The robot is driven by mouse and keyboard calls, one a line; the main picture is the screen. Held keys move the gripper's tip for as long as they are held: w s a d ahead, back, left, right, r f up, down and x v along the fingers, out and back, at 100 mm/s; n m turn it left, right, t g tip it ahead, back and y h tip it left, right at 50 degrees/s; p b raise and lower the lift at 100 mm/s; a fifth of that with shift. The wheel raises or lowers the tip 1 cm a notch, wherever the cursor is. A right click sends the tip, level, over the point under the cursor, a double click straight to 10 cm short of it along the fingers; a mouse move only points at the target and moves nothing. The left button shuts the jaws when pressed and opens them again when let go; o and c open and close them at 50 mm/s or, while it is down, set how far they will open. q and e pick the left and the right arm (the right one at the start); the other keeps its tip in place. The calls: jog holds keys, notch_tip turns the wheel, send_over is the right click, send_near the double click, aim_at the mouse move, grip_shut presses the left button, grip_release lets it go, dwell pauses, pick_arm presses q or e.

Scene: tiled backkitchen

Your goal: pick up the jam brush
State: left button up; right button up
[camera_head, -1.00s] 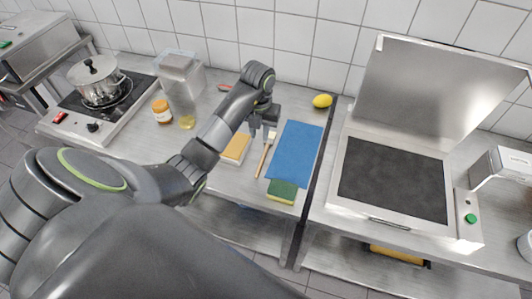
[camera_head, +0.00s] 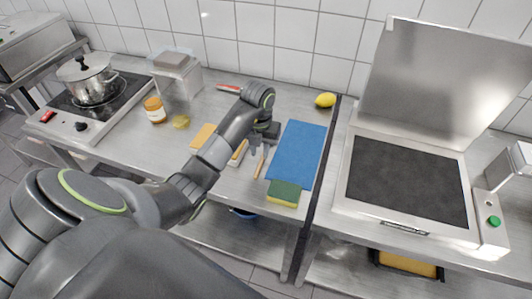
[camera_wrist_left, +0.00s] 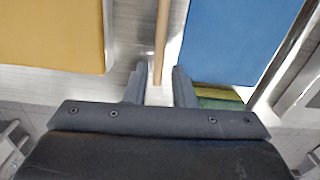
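The jam brush (camera_head: 260,166) lies on the steel worktop, left of a blue cloth or mat (camera_head: 298,152). Only its wooden handle shows in the head view; its head is hidden behind my gripper. My left gripper (camera_head: 264,145) is over the brush. In the left wrist view, the handle (camera_wrist_left: 162,42) runs up the picture, in line with the gap between the two fingers. My left gripper (camera_wrist_left: 161,75) is open there, with nothing seen gripped. I cannot tell how high the fingers are above the worktop. My right gripper is not in view.
A yellow-topped block (camera_head: 202,135), partly behind my arm, lies left of the brush. A green-and-yellow sponge (camera_head: 284,193) lies at the mat's front end. A lemon (camera_head: 325,100), a red-handled tool (camera_head: 229,88) and a jam jar (camera_head: 155,110) stand farther off.

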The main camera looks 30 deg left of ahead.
aim_at(260, 162)
pick_arm(q)
jog(key=shift+f+b, duration=0.4)
jog(key=shift+f, duration=0.15)
jog(key=shift+w+a+f, duration=0.1)
jog(key=shift+w+f, duration=0.05)
jog(key=shift+f, duration=0.8)
jog(key=shift+w+f, duration=0.1)
jog(key=shift+f, duration=0.85)
grip_shut()
